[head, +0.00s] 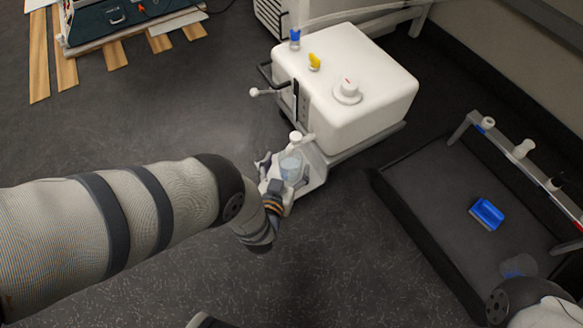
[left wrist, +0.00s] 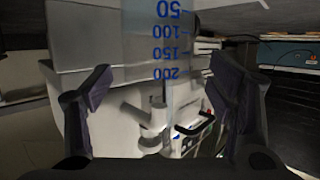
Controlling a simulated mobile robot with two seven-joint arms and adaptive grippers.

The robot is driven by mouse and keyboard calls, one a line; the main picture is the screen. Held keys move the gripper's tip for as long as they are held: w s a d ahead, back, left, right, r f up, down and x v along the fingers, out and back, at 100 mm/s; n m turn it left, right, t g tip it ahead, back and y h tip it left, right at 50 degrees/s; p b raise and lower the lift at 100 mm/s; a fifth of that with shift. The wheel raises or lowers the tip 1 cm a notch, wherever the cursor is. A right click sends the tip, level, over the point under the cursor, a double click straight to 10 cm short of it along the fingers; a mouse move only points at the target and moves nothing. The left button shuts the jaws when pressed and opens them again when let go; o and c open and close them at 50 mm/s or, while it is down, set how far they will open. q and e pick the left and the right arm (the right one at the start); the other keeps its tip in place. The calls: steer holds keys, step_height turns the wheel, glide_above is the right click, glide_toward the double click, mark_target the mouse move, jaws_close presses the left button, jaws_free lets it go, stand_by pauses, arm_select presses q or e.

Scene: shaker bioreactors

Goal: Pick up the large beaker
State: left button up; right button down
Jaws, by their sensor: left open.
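A clear beaker (head: 291,167) stands on the small white platform at the front of the white machine. In the left wrist view the beaker (left wrist: 110,45) is close up, with blue marks from 50 to 200 appearing in the upper middle. My left gripper (head: 284,169) is open, with one finger on each side of the beaker. The wrist view shows both fingers (left wrist: 160,92) spread, and I cannot tell whether either touches the glass. Another clear beaker (head: 518,266) is on the dark bench at the lower right.
The white machine (head: 352,75) stands just behind the platform (head: 309,158), with a lever (head: 262,91) at its left side. A white-capped item (head: 296,138) is close behind the beaker. A blue box (head: 487,213) lies on the dark bench (head: 428,190). Floor at the left is open.

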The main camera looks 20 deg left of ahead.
arm_select(q)
steer(key=b+x, duration=0.1)
steer(key=x, duration=0.2)
steer(key=shift+d, duration=0.15)
steer(key=shift+c, duration=0.6)
steer(key=shift+r, duration=0.1)
steer(key=c, duration=1.3)
